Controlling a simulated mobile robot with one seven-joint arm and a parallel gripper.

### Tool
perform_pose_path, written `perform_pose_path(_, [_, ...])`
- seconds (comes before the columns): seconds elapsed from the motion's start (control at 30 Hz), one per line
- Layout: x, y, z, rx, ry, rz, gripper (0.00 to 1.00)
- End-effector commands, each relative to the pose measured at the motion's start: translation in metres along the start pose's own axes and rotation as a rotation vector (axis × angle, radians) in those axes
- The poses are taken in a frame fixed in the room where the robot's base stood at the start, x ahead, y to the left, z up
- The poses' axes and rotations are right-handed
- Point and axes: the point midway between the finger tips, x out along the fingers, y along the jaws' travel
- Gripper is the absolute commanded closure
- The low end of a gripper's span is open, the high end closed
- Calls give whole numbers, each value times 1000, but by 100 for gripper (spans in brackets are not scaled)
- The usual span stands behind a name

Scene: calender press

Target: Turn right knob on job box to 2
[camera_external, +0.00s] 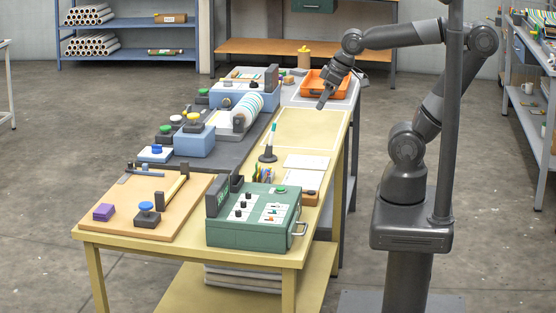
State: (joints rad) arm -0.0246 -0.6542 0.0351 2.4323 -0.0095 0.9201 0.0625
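A green box (240,236) with a light top panel stands at the near right end of the yellow table; I take it for the job box. Small black knobs (243,204) sit on the left part of its panel, and a green button (281,189) is at its back. The knob pointers and numbers are too small to read, so I cannot tell the right knob's setting. My gripper (322,104) hangs over the far right of the table, beside the orange tray (337,92), well away from the green box. Its fingers are too small to tell open from shut.
Left of the green box lies a wooden board (130,214) with a hammer (171,193), a purple block (104,212) and a blue-topped button (147,213). A slim upright stand (268,152) is behind the box. The table middle (308,128) is mostly clear.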

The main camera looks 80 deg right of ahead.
Motion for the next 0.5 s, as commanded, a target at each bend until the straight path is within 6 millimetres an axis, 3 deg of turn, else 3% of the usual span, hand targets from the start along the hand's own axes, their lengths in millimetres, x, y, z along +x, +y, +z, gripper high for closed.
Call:
perform_pose_path(0.2, [18,-42,-48,-10,-102,6,63])
perform_pose_path(0.5, [60,-119,-97,-17,-234,6,63])
